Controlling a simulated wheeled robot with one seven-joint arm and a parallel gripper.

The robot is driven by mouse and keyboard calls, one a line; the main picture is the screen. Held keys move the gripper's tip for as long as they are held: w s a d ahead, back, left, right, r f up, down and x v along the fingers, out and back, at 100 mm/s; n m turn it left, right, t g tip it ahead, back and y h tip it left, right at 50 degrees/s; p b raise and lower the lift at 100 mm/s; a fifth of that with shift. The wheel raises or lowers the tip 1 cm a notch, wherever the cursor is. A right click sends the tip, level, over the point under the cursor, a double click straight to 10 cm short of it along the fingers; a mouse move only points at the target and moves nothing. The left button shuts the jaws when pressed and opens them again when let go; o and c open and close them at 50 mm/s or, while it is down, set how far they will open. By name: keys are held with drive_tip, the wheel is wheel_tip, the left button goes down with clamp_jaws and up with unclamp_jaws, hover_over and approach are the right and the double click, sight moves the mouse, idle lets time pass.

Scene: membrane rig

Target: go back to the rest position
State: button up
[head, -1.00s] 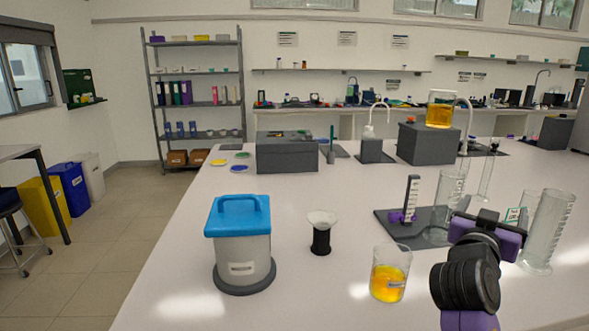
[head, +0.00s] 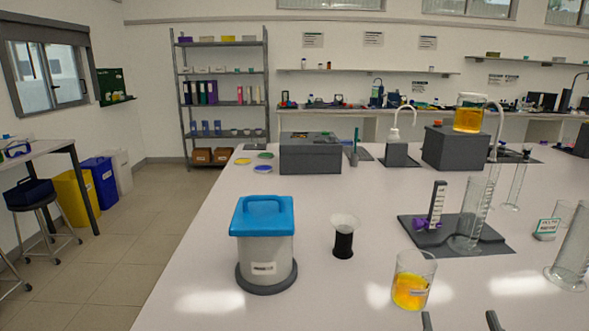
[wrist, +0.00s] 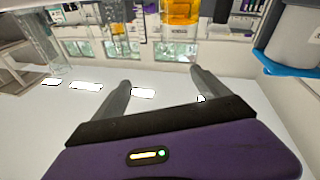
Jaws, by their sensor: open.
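My gripper (head: 460,321) shows only as two dark fingertips at the bottom edge of the head view. In the wrist view its two fingers (wrist: 160,85) stand apart with nothing between them, in front of the purple gripper body. The fingertips are near the front of the white bench, below the beaker of orange liquid (head: 411,289) in the picture. The rest of my arm is hidden below the frame.
A measuring cylinder (head: 476,212) stands on a dark base plate (head: 493,239). Another glass cylinder (head: 573,249) is at the right edge.

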drive_tip(key=s+a+f+g+y, duration=0.1)
drive_tip(key=s+a+f, duration=0.1)
drive_tip(key=s, duration=0.9)
drive_tip(key=s+a+f+g+y, duration=0.1)
drive_tip(key=s+a+f+g, duration=0.1)
drive_tip(key=s, duration=1)
drive_tip(key=s+a+f+g+y+p, duration=0.1)
drive_tip(key=s+f, duration=0.4)
drive_tip(key=s, duration=0.6)
drive_tip(key=shift+s+a+f+g+y, duration=0.2)
drive_tip(key=shift+a+f+g+y, duration=0.3)
drive_tip(key=shift+a, duration=0.7)
